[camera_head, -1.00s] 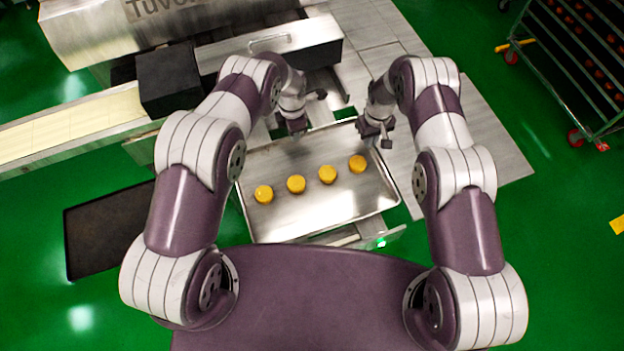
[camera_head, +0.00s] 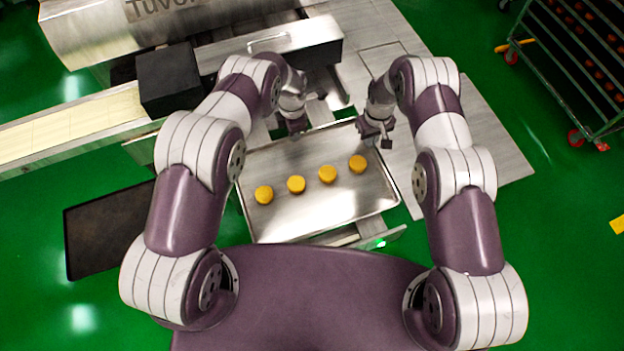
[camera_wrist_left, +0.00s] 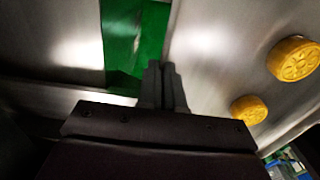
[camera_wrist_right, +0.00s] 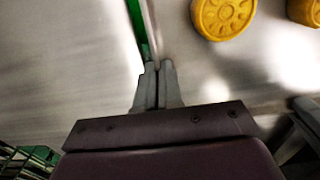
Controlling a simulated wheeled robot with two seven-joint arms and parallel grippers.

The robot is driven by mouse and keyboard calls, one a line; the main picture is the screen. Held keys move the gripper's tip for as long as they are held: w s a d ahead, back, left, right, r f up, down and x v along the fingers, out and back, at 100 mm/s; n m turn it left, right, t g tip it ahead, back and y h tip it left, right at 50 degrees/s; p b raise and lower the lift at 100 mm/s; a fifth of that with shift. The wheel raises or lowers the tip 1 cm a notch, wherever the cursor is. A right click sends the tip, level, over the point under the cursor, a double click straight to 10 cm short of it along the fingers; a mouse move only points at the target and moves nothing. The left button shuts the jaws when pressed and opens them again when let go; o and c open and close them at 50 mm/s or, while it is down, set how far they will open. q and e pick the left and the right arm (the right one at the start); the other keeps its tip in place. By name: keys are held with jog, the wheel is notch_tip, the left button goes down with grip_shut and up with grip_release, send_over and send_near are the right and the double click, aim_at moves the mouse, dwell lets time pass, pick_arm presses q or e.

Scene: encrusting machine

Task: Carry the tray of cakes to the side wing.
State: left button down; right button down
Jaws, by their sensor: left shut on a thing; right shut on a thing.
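The tray (camera_head: 320,214) is a shallow silver metal sheet in front of my body in the head view, bearing a slanted row of several round yellow cakes (camera_head: 296,184). My left gripper (camera_head: 297,131) is at the tray's far edge, left of its middle. In the left wrist view its fingers (camera_wrist_left: 161,80) are shut on the tray rim. My right gripper (camera_head: 379,138) is at the far right corner area. In the right wrist view its fingers (camera_wrist_right: 158,75) are shut on the rim, with a patterned cake (camera_wrist_right: 222,16) close by.
A steel side surface (camera_head: 470,140) extends right of the tray. The encrusting machine (camera_head: 180,28) and its conveyor (camera_head: 70,128) stand behind and to the left. A dark flat tray (camera_head: 100,235) lies at left. A wheeled rack (camera_head: 575,75) stands at the far right. Green floor is open at right.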

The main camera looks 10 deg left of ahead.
pick_arm(q)
jog(key=shift+r, duration=0.1)
pick_arm(e)
jog(key=shift+r, duration=0.1)
